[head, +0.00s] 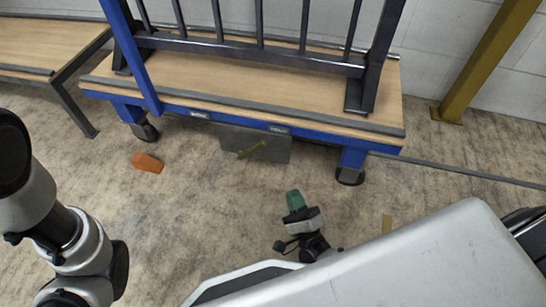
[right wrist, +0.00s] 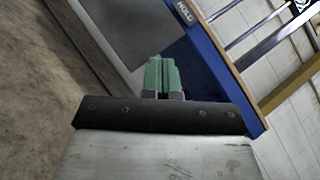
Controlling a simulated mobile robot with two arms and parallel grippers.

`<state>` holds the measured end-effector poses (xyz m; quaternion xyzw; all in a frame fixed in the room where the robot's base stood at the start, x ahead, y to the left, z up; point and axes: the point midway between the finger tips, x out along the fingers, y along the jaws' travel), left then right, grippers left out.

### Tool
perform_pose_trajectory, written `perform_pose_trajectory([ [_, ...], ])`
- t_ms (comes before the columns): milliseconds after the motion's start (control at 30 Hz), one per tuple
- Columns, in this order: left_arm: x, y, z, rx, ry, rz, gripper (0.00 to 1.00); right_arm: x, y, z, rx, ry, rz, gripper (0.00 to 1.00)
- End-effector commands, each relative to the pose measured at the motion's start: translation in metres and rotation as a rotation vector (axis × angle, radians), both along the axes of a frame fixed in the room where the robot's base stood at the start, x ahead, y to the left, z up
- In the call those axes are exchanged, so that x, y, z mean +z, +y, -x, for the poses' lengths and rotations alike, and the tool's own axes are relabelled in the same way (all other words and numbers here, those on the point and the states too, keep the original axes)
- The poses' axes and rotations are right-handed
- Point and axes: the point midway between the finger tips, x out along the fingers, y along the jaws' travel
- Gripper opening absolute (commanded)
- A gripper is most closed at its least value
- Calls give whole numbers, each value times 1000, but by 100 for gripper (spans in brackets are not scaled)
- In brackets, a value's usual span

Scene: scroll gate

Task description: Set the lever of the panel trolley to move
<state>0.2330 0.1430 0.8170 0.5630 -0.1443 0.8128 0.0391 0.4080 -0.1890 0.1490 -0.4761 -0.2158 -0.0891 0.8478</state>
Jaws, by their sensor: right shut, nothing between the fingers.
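The panel trolley (head: 230,85) has a wooden deck, a blue frame and a dark upright rack. A grey plate (head: 226,137) hangs below its front edge; it also shows in the right wrist view (right wrist: 135,25). A label reading HOLD (right wrist: 184,12) is on the blue edge; the left label is too small to read. My right gripper (head: 294,198) has green fingertips, shut and empty, in front of and to the right of the lever, apart from it. My left gripper is out of view.
An orange object (head: 147,162) lies on the floor left of the plate. Trolley wheels (head: 145,131) stand at both ends. A wooden bench (head: 45,45) is at the far left, a yellow post (head: 480,65) at the right. The floor before the trolley is mostly clear.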

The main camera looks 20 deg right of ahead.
Motion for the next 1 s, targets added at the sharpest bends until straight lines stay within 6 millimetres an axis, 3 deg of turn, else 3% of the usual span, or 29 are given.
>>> perform_pose_trajectory([
  [167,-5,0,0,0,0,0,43,7,1,-15,0,-4,0,0],
  [567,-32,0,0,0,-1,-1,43,43,6,-89,0,-6,0,0],
  [800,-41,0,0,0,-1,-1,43,65,26,-103,1,-4,-1,0],
  [1000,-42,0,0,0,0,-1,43,71,31,-106,-1,-2,1,0],
])
